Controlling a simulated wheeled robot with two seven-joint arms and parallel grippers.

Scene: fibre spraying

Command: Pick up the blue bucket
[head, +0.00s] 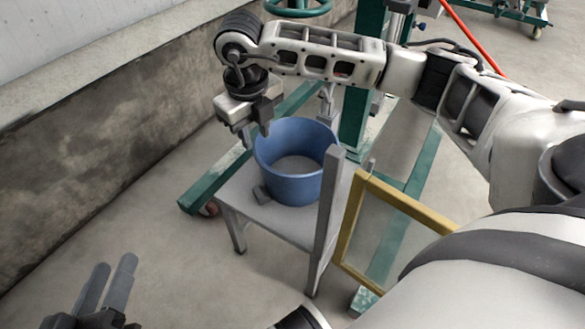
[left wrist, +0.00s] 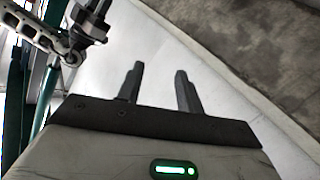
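The blue bucket (head: 290,187) stands upright and open on a small grey chair (head: 270,218), in the middle of the head view. My right gripper (head: 254,130) points down at the bucket's far left rim. Its two fingers are apart, one on the outer left side and one close to the rim. Whether they touch the bucket cannot be told. My left gripper (head: 108,285) is low at the left of the head view, away from the bucket. Its fingers (left wrist: 159,85) are apart and empty in the left wrist view, where the bucket is not seen.
A green metal frame (head: 359,110) stands right behind the chair, with a base bar and caster at left. A yellow-edged panel (head: 348,222) is at the chair's right. A concrete wall (head: 110,135) runs along the left. The floor (head: 185,270) at front left is clear.

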